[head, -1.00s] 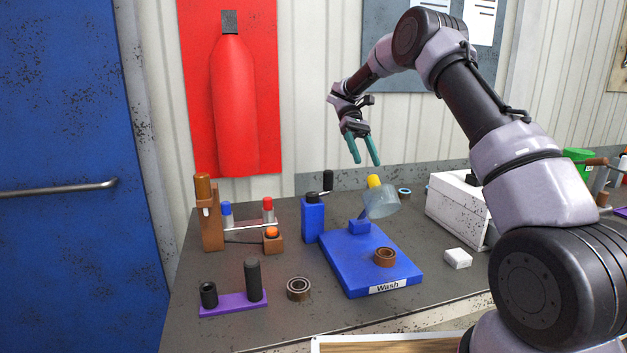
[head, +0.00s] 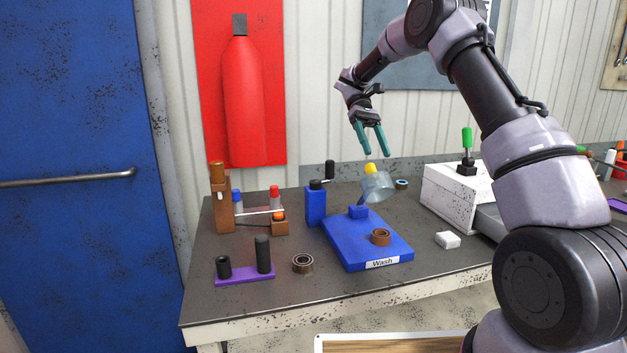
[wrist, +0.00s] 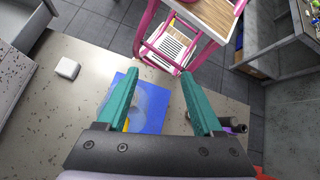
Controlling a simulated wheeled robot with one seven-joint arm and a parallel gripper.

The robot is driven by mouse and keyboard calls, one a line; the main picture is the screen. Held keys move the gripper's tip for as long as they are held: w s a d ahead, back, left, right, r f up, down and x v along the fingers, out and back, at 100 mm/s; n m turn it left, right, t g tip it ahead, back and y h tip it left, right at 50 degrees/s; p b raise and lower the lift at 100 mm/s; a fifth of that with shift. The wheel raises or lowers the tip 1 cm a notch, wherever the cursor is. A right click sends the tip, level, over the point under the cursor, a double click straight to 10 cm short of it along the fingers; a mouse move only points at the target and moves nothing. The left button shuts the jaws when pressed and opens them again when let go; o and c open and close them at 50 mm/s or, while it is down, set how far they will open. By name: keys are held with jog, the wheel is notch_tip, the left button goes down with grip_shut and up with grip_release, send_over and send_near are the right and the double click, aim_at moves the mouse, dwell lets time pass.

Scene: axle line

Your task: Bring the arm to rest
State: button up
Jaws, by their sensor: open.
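My gripper (head: 369,139) hangs above the back of the grey workbench (head: 330,285) with its two teal fingers apart and nothing between them. In the wrist view, my gripper (wrist: 163,100) is also open and empty, with the bench below it. My arm reaches in from the right of the head view and bends down to the gripper. The gripper is apart from the clear cup with a yellow top (head: 376,186) that tilts over the blue Wash tray (head: 345,246).
A brown ring (head: 380,237) lies on the Wash tray. Another ring (head: 303,263), a purple stand (head: 245,278), a white block (head: 447,240) and a white box (head: 450,197) stand on the bench. A pink-framed cart (wrist: 200,30) shows in the wrist view.

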jog(key=s+d+r+m+t+y, duration=0.1)
jog(key=s+d+r+m+t, duration=0.1)
jog(key=s+d+r+t, duration=0.35)
jog(key=s+d+r+m+t+y, duration=0.1)
jog(key=s+d+r+m+t, duration=0.15)
jog(key=s+r, duration=0.65)
jog(key=s+f+m+t+y, duration=0.2)
jog(key=s+m+t, duration=0.4)
jog(key=s, duration=0.5)
jog(key=f+t, duration=0.1)
jog(key=t, duration=0.1)
jog(key=shift+d+t+y, duration=0.3)
jog(key=shift+d+y, duration=0.05)
jog(key=shift+y, duration=0.05)
